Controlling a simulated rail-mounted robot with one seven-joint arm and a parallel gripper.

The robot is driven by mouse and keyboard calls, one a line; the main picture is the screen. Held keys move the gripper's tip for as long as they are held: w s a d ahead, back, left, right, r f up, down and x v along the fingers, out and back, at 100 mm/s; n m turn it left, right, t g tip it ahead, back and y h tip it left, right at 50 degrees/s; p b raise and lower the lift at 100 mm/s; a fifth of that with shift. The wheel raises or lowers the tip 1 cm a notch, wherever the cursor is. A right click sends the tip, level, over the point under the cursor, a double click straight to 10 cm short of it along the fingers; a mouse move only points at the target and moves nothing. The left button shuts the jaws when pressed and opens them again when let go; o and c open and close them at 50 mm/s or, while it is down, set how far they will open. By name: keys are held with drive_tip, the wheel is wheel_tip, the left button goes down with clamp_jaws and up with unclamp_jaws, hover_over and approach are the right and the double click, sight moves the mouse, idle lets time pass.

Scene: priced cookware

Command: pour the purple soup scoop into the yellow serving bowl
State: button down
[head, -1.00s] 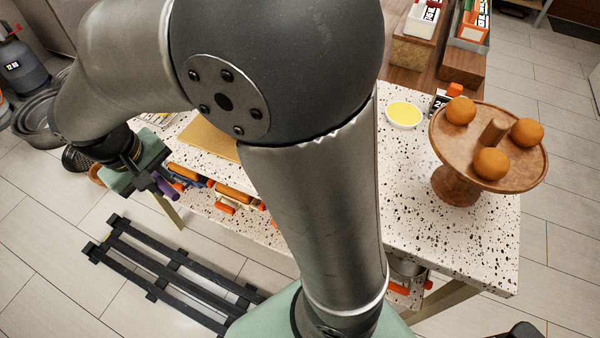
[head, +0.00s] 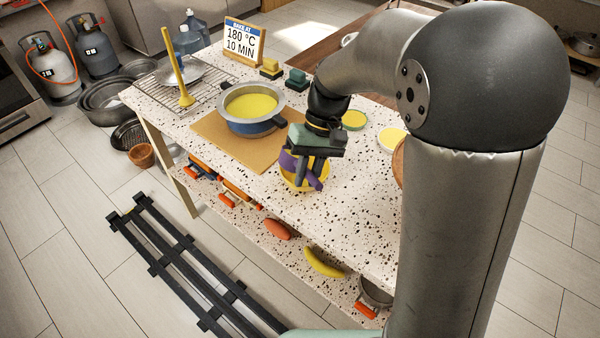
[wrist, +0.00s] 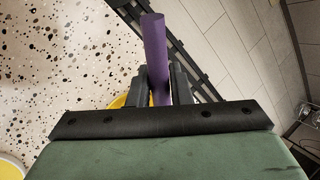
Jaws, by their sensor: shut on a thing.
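My gripper (head: 309,175) is shut on the purple soup scoop (head: 288,160) at the counter's front edge. In the wrist view, its purple handle (wrist: 155,45) stands between my two fingers (wrist: 160,88). The yellow serving bowl (head: 287,181) is directly below and behind the gripper in the head view, mostly covered by it. A yellow edge of the bowl (wrist: 118,102) shows beside the fingers in the wrist view. The scoop's cup is hidden, so its contents and tilt cannot be told.
A blue pot (head: 250,126) of yellow soup stands on a tan board (head: 212,130) left of the gripper. Small yellow-filled dishes (head: 392,139) lie to the right. The lower shelf (head: 255,222) holds several items.

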drive_tip(key=w+d+n+g+y+p, duration=0.1)
drive_tip(key=w+d+g+y+p, duration=0.4)
drive_tip(key=g+y+p, duration=0.3)
drive_tip(key=shift+w+d+r+g+y+p, duration=0.2)
drive_tip(key=shift+w+d+g+y+p, duration=0.35)
drive_tip(key=shift+g, duration=0.55)
drive_tip(key=shift+s, duration=0.2)
idle(2.7)
